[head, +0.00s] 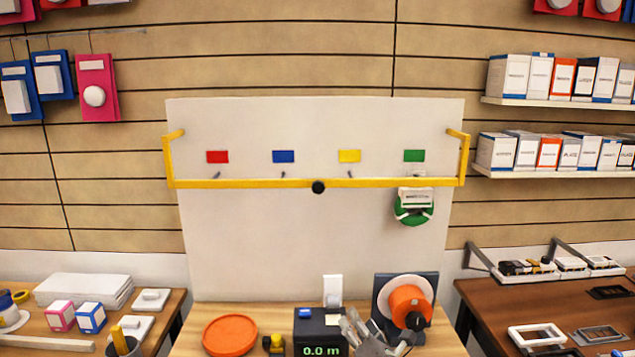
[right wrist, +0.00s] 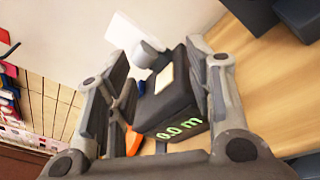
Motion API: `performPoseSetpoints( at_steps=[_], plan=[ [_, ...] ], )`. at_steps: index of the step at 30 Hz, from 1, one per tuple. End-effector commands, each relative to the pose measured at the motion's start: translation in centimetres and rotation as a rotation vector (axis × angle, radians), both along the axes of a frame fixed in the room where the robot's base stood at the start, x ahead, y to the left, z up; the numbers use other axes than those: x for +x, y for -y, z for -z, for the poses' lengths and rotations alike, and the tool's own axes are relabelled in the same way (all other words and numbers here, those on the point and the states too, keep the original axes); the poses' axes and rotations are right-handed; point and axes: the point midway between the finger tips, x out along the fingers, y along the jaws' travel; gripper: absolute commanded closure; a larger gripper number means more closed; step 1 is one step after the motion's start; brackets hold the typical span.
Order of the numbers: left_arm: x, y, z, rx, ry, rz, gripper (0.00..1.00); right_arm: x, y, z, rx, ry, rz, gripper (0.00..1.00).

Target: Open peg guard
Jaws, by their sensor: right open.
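The yellow peg guard (head: 245,183) is a bar spanning the white board (head: 300,245), with a side arm at each end and a black knob (head: 318,187) at its middle. The bar runs level, just below several short pegs under the red, blue, yellow and green labels. A green spool (head: 414,208) hangs below the green label, by the bar's right part. My right gripper (head: 355,324) is low at the bench, well below the guard, open and empty. Its spread fingers also show in the right wrist view (right wrist: 160,95). My left gripper is not in view.
A black meter box (head: 312,325) reading 0.0 m stands on the bench beside my right gripper. An orange spool (head: 408,305) on a dark stand is close on the right. An orange disc (head: 230,335) lies left. The board between bench and guard is mostly clear.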

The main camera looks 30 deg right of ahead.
Motion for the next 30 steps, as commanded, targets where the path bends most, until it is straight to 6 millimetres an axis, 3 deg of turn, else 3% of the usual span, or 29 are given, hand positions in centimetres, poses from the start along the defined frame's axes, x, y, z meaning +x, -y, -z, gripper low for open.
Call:
performPoseSetpoints(
  at_steps=[1,6,9,12,15,19,30],
  plan=[
    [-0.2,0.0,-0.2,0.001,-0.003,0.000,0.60,1.2,0.8,-3.4,-0.168,0.026,-0.039,0.52],
    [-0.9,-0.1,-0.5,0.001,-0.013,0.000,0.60,3.9,1.3,-13.8,-0.839,0.087,-0.145,0.52],
    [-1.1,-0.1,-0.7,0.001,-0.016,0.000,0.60,4.8,1.1,-18.9,-1.235,0.104,-0.167,0.52],
    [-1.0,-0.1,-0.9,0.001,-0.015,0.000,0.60,5.2,0.8,-22.7,-1.577,0.105,-0.166,0.52],
    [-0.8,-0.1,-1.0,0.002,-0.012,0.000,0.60,5.4,0.7,-25.1,-1.833,0.096,-0.155,0.52],
    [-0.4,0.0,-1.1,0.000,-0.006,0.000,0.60,5.4,0.6,-26.6,-2.016,0.086,-0.142,0.52],
    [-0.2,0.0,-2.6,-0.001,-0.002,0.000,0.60,7.5,0.2,-27.9,-2.059,0.082,-0.136,0.52]
  ],
)
